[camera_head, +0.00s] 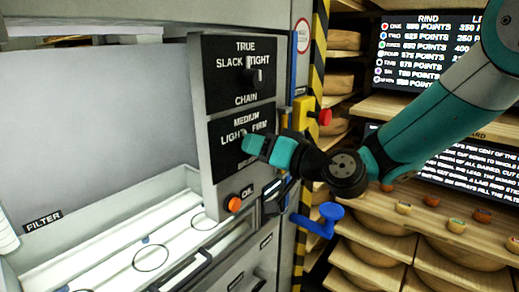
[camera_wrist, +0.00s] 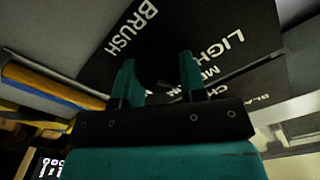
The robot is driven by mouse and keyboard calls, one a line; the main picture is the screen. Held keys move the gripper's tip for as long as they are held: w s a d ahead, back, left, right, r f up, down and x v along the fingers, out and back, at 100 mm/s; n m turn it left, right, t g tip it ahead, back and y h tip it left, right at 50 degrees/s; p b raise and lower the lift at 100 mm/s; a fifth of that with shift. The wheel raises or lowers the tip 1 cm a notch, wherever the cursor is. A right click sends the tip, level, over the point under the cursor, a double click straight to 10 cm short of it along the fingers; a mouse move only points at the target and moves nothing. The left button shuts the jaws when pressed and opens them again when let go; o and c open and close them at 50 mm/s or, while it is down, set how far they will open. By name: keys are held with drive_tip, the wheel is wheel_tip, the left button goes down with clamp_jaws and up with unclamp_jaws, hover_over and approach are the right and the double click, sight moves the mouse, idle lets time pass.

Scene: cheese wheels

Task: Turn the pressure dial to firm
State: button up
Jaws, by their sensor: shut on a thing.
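The pressure dial is on the lower black plate (camera_head: 222,152) of the grey cabinet panel, marked LIGHT, MEDIUM and FIRM, with BRUSH below. My gripper (camera_head: 254,146) reaches in from the right and covers most of the dial in the head view. In the wrist view, the two teal fingers (camera_wrist: 158,68) stand either side of a dark, dim dial (camera_wrist: 154,72), shut on it. Its pointer cannot be made out, so I cannot tell its setting.
Above is another dial (camera_head: 254,76) on a plate marked SLACK, TRUE, TIGHT and CHAIN. An orange button (camera_head: 234,204) sits below. A yellow box with a red button (camera_head: 325,117) and a blue handle (camera_head: 322,218) are close to my wrist. Cheese shelves (camera_head: 400,107) stand at right.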

drive_tip(key=m, duration=0.6)
drive_tip(key=shift+m+p, duration=0.3)
drive_tip(key=shift+p, duration=0.1)
drive_tip(key=m+p, duration=0.1)
drive_tip(key=m, duration=0.3)
drive_tip(key=shift+f+m+p, duration=0.15)
drive_tip(key=shift+m+p, duration=0.55)
drive_tip(key=shift+m, duration=0.7)
drive_tip(key=o, duration=0.9)
drive_tip(key=shift+d, duration=0.15)
